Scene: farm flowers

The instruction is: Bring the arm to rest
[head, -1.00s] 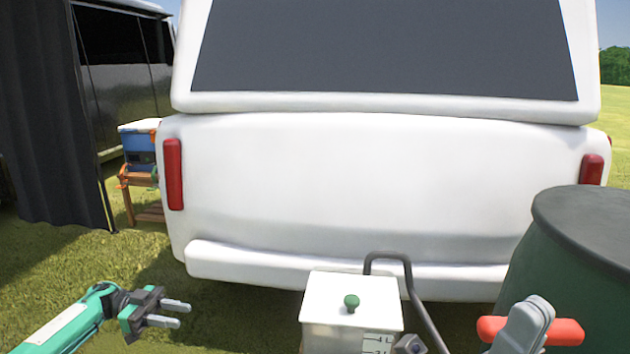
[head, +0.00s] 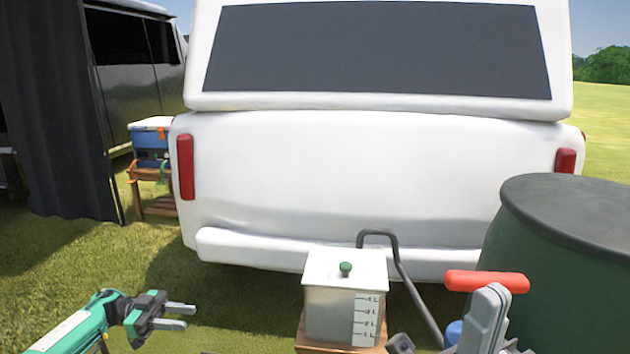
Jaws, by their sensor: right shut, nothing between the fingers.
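My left gripper (head: 188,316) is at the lower left, beside the white box and clear of it. Its two grey fingers point right, apart, with nothing between them. My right gripper (head: 493,292) is at the lower right. Its grey fingers point up and are shut together, holding nothing. They overlap a red handle (head: 462,281) in the picture; I cannot tell whether they touch it. Most of the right arm is out of view below.
A white box (head: 325,312) with a green knob and level marks stands on a wooden support (head: 310,339). A curved grey bar (head: 404,278) rises beside it. A dark green barrel (head: 545,275) stands at the right. A white vehicle (head: 350,175) fills the back. Grass is open at left.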

